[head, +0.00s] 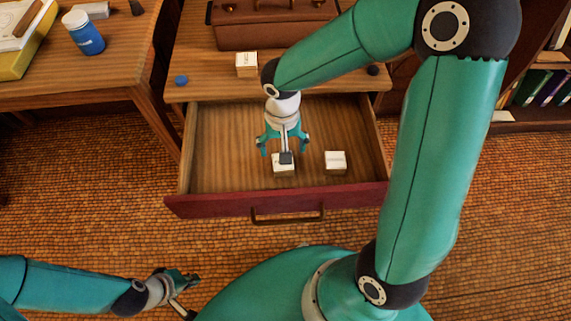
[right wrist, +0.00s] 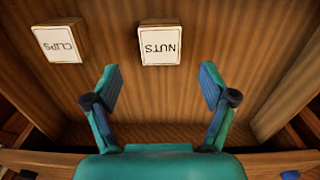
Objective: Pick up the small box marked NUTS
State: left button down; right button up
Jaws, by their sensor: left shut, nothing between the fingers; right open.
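The small NUTS box (right wrist: 160,46) has a white top with upside-down lettering in the right wrist view. In the head view it is the left box (head: 284,168) in the open drawer (head: 235,178), partly covered by my right gripper. My right gripper (head: 284,150) is open above the drawer, its fingers spread and pointing down. In the right wrist view the NUTS box shows just beyond the fingertips (right wrist: 160,76), with nothing between the fingers. My left gripper (head: 188,281) is shut and empty, low at the left over the floor, away from the drawer.
A similar box marked CLIPS (right wrist: 60,44) stands beside NUTS, at its right in the head view (head: 335,162). Drawer walls and the red front (head: 225,205) enclose both. Another small box (head: 246,64) and a brown case (head: 275,30) stand on the desk above the drawer.

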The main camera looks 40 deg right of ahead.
jog(key=shift+s+a+f+b, duration=0.15)
jog(key=shift+f+b, duration=0.25)
jog(key=shift+f, duration=1.35)
jog(key=shift+s+d+f+b, duration=0.1)
jog(key=shift+f+b, duration=0.25)
jog(key=shift+f, duration=1.4)
jog(key=shift+a, duration=0.1)
jog(key=c, duration=1.3)
jog(key=shift+r, duration=0.1)
